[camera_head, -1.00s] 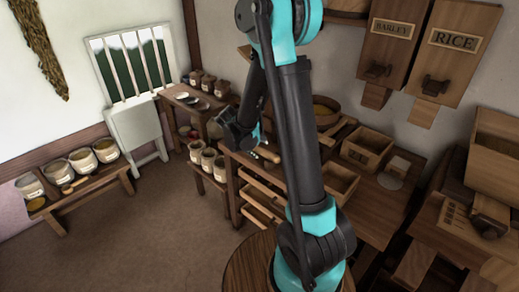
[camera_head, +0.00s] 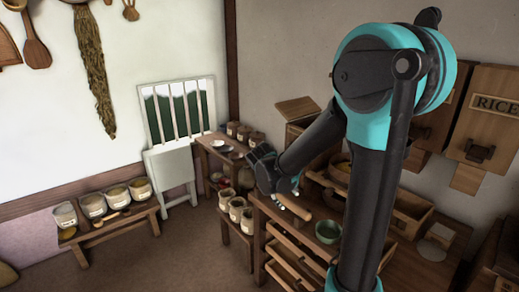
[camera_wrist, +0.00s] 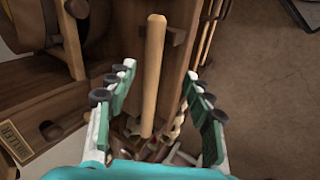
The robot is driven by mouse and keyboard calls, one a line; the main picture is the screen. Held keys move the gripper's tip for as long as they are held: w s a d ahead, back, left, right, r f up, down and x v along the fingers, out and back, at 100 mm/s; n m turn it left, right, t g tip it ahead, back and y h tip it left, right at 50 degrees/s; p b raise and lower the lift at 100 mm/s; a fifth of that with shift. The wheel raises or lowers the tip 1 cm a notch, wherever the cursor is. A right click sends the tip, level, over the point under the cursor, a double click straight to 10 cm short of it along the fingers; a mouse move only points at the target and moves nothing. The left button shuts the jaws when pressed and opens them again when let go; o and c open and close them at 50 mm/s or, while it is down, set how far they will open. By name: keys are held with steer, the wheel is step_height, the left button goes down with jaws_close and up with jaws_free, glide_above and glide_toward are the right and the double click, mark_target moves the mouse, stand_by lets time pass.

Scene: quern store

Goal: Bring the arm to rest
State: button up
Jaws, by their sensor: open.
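My arm is teal and black. In the head view it rises on the right, bends at a large teal joint and reaches down to the left. My gripper (camera_head: 286,192) is above the left end of the wooden counter (camera_head: 262,204). In the wrist view my gripper (camera_wrist: 160,73) is open, its green and white fingers spread apart. A pale wooden rod (camera_wrist: 153,60) appears between the fingers in the picture, with a gap on each side. Whether it lies below the fingertips or level with them I cannot tell.
A green bowl (camera_head: 328,232) stands on the counter close to my arm. Labelled jars (camera_head: 240,210) stand on a low shelf left of the counter. A bench with several jars (camera_head: 92,205) is along the left wall. The floor (camera_head: 170,255) between is clear.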

steer(key=s+d+f+m+y, duration=0.2)
steer(key=s+m, duration=0.1)
steer(key=s, duration=0.5)
steer(key=s+d+f+m+y, duration=0.2)
steer(key=s+f+m, duration=0.1)
steer(key=s, duration=0.6)
steer(key=shift+s+d+y, duration=0.25)
steer(key=shift+y, duration=0.15)
